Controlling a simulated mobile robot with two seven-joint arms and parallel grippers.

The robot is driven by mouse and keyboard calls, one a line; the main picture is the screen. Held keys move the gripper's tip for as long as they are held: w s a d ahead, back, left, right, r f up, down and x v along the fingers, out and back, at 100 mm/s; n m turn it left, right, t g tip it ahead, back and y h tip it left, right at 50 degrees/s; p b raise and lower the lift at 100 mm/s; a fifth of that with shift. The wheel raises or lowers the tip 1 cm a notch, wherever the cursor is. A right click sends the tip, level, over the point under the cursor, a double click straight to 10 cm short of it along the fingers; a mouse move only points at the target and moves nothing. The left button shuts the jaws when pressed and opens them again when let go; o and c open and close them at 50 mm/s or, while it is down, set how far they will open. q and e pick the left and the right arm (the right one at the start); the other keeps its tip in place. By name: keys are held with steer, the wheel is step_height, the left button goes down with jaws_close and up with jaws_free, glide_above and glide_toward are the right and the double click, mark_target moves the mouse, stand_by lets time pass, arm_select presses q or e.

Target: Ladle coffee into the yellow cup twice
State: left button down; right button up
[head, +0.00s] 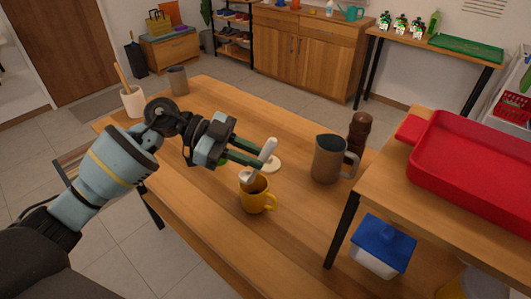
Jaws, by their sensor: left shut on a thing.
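The yellow cup (257,201) stands upright on the wooden table, its handle toward the right. My left gripper (256,156) is above the cup and shut on the pale handle of a ladle (268,148). The ladle slants down toward the cup's mouth. Its lower end is at the cup's opening, and I cannot tell how deep it sits or whether it holds coffee. A grey-brown pitcher (328,160) with a dark opening stands to the right of the cup. No coffee can be made out clearly. My right gripper is not in view.
A white disc (273,164) lies behind the cup. A dark brown mill (357,133) stands behind the pitcher. A white crock (133,102) and a grey-brown cup (178,81) are at the far left. A red tray (430,165) sits on the higher table at right.

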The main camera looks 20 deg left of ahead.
arm_select(q)
step_height(320, 180, up, 6)
steer(key=s+a+m+h+p, duration=0.1)
steer(key=p, duration=0.3)
steer(key=shift+s+a+t+h, duration=0.25)
steer(key=shift+t+h, duration=0.05)
steer(key=shift+h, duration=0.1)
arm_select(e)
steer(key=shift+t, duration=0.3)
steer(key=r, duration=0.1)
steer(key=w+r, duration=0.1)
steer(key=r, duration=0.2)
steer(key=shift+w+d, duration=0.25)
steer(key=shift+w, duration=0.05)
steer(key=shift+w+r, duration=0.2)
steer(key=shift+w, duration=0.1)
